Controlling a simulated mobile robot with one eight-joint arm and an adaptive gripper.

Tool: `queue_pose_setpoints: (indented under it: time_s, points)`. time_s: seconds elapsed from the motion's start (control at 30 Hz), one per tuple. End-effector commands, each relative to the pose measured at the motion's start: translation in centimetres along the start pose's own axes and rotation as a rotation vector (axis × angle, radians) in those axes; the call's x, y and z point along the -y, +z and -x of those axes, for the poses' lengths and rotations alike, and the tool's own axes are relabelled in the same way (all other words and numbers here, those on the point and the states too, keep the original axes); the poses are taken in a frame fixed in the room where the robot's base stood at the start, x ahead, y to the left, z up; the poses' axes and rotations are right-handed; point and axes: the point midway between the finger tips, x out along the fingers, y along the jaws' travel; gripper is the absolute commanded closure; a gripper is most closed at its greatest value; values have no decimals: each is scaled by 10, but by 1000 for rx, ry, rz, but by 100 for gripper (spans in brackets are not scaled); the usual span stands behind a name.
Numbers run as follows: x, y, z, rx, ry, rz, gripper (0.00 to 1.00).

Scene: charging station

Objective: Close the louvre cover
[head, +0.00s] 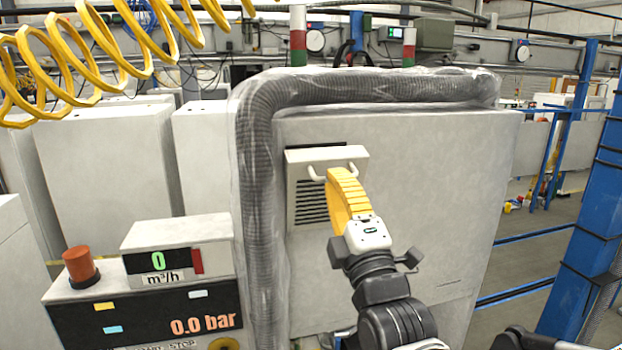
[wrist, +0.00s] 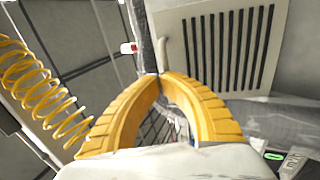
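The louvre cover (head: 308,205) is a pale panel with dark slots on the front of a grey-white cabinet. A dark gap shows along its top edge, so it seems to stand away from the cabinet there. Its pale bar handle (head: 313,173) is near the top. My gripper (head: 335,176) has yellow ribbed fingers, which cover the middle of the handle. In the wrist view, the fingertips (wrist: 160,76) meet at the handle (wrist: 163,50), with the louvre cover (wrist: 268,50) just beyond. The fingers appear shut on the handle; the exact contact is hidden.
The large cabinet (head: 440,190) has a wrapped grey hose (head: 258,200) down its left and along its top. A yellow coiled hose (head: 110,55) hangs at upper left. A gauge panel (head: 140,310) stands at lower left. Blue posts (head: 580,240) stand at right.

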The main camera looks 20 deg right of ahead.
Motion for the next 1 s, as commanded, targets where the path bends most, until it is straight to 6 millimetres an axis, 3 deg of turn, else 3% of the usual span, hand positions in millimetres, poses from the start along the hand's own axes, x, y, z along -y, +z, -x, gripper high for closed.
queue_pose_setpoints:
  time_s: [0.5,1.0]
  points:
    - [-11,0,-42,0,2,1,100]
    - [-12,0,-54,0,2,1,100]
